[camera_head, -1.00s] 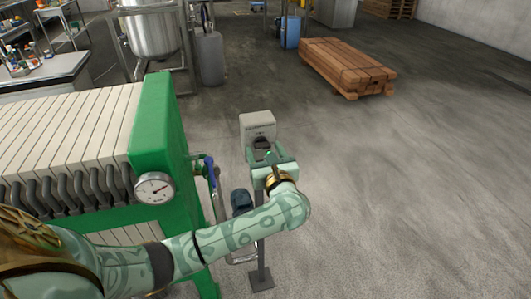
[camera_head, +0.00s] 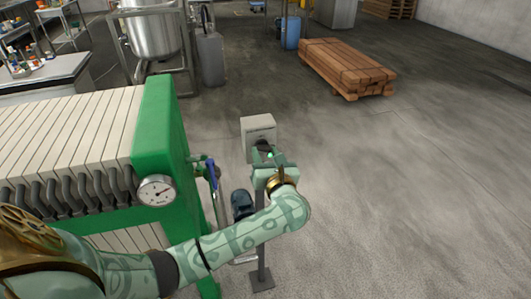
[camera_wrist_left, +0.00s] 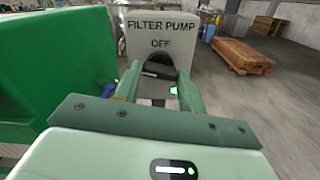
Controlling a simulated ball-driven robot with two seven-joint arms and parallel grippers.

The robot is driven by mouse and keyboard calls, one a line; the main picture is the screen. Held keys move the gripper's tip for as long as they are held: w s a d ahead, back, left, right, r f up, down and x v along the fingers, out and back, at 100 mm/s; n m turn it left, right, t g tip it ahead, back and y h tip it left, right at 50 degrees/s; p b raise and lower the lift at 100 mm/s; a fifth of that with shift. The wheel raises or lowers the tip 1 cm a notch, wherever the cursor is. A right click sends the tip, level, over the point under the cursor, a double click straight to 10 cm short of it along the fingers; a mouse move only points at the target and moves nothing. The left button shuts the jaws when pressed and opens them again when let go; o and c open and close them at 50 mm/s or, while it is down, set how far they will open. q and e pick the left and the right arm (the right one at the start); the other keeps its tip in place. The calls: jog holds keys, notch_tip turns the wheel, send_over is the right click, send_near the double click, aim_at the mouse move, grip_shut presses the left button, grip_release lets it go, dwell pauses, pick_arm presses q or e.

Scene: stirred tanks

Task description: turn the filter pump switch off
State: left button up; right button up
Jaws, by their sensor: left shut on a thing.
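The filter pump switch box (camera_head: 258,126) is a pale grey box on a thin dark post to the right of the green filter press. In the left wrist view the box (camera_wrist_left: 160,38) reads "FILTER PUMP" and "OFF". A dark switch knob (camera_wrist_left: 158,71) sits on its front below the lettering. My left gripper (camera_head: 264,154) is at the front of the box, its fingers shut on the knob. In the left wrist view the left gripper (camera_wrist_left: 158,90) has one finger on each side of the knob, and the fingers partly hide it. My right gripper is not in view.
The green filter press (camera_head: 160,120) with a round gauge (camera_head: 156,190) and a blue-handled valve (camera_head: 211,172) stands close on the left. A timber stack (camera_head: 345,68) lies behind right. The floor on the right is clear.

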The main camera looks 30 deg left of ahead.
pick_arm(q)
jog(key=m+p, duration=0.3)
jog(key=m, duration=0.1)
jog(key=shift+r, duration=0.1)
jog(key=m+p, duration=0.3)
jog(key=m, duration=0.2)
jog(key=m+p, duration=0.2)
jog(key=m, duration=0.1)
jog(key=shift+m, duration=0.3)
jog(key=shift+f+m+p, duration=0.2)
jog(key=shift+m+p, duration=0.85)
jog(key=shift+m, duration=0.45)
jog(key=o, duration=1)
